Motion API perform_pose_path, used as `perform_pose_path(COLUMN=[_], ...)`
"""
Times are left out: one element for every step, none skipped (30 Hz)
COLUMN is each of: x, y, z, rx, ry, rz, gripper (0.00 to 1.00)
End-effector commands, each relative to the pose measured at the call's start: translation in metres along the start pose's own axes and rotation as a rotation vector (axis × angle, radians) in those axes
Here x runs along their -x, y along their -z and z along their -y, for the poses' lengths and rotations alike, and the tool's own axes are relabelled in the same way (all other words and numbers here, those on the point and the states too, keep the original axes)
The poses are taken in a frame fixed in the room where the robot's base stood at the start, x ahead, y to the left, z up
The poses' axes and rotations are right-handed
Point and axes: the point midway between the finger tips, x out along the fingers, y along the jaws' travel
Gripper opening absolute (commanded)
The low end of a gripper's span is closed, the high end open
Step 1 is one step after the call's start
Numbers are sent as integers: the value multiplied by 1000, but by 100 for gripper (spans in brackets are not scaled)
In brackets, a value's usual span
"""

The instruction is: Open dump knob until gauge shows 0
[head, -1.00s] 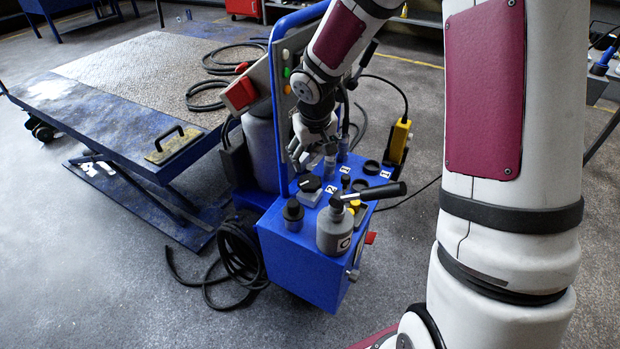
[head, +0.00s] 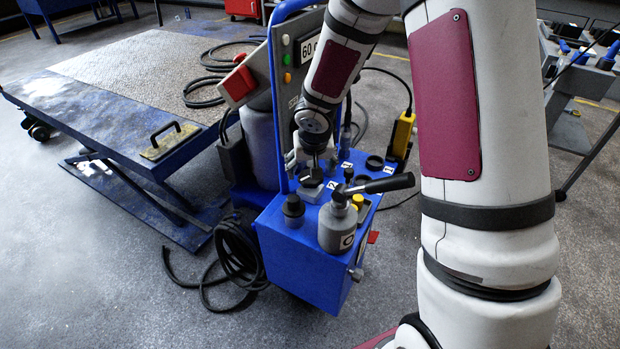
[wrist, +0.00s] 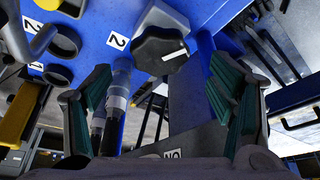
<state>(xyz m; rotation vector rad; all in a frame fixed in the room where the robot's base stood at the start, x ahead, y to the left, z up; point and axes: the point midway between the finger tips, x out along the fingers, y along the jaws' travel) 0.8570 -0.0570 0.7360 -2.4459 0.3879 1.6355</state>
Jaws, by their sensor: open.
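A black lobed knob (wrist: 160,48) with a white pointer line shows in the wrist view, ahead of my gripper and between the directions of its two fingers. In the head view the black knob (head: 311,177) sits on a grey block on top of the blue power unit (head: 300,262). My gripper (wrist: 160,95) is open, with green-ridged pads, and nothing is between the fingers. In the head view my gripper (head: 312,162) is just above the knob; its fingers are partly hidden by the wrist. I cannot make out a gauge face or its reading.
A grey cylinder with a black-handled lever (head: 388,184) stands in front of the knob. A black cap (head: 293,208) is to the left. A yellow pendant (head: 402,135) hangs at the right.

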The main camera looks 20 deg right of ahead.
Motion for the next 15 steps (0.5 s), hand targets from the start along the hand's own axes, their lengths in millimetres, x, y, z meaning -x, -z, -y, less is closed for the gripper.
perform_pose_path(x=[-12, -16, -21, -25, -28, -31, -34, -35, -37, -38, -39, -40, -40, -40, -40], y=[-1, -1, 0, 0, 0, 0, 0, 0, 0, 0, 0, 0, 0, 0, 0], z=[1, 1, 0, 0, 0, 0, 0, 0, 0, 0, 0, 0, 0, 0, 0], rx=[1, 1, 1, 0, 1, 1, 0, 0, 1, 1, 1, 1, 1, 1, 1], ry=[0, 1, 1, 1, 0, 0, 0, 0, 0, 0, 0, 0, 0, 0, 0], rz=[1, 1, 0, 0, 1, 0, 0, 0, 0, 0, 0, 0, 0, 0, 0], gripper=[76, 76, 76, 76, 76, 76, 76, 76, 76, 76, 76, 76, 76, 76, 76])
